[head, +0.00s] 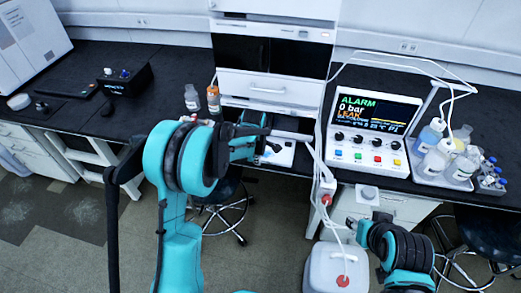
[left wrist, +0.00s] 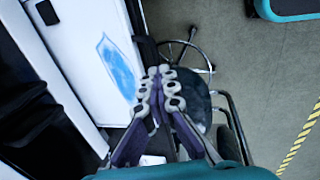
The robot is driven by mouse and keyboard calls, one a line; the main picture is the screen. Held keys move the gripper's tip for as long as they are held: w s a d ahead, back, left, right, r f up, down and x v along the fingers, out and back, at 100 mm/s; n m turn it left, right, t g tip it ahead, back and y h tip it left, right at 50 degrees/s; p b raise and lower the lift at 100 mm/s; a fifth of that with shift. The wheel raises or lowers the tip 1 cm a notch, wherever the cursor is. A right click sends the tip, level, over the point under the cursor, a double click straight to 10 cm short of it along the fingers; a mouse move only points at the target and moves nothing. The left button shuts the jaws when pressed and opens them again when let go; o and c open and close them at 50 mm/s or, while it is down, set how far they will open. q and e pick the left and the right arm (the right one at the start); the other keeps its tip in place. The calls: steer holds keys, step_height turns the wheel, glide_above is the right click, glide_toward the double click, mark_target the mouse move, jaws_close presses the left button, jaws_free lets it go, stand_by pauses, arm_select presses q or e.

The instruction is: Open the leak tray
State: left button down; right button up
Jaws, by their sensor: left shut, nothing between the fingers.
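The chromatography stack (head: 268,84) stands at the back of the bench. At its foot a white leak tray (head: 284,156) sticks out towards me, partly hidden by my left gripper. In the left wrist view the tray (left wrist: 84,42) shows as a white surface with a bright blue patch (left wrist: 120,66) that looks like liquid. My left gripper (head: 272,146) is at the tray's front area. Its fingers (left wrist: 160,72) are shut together and empty, beside the tray; contact is unclear. My right gripper (head: 352,222) is low at the right, its fingers too small to tell.
An instrument (head: 373,130) right of the stack shows ALARM, 0 bar, LEAK. Bottles (head: 214,100) stand left of the stack; a bottle tray (head: 425,174) stands at the far right. A white waste can (head: 335,270) with tubing is on the floor. Stools (head: 222,192) stand below the bench.

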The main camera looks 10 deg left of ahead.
arm_select(q)
steer(key=c, duration=2.3)
jaws_free()
steer(key=shift+s+f, duration=0.1)
steer(key=shift+s, duration=0.1)
steer(key=o, duration=0.5)
steer(key=shift+o, duration=0.6)
steer(key=shift+w+f, duration=0.1)
steer(key=shift+w, duration=0.05)
step_height(320, 180, up, 12)
steer(key=s, duration=0.2)
steer(key=shift+s, duration=0.1)
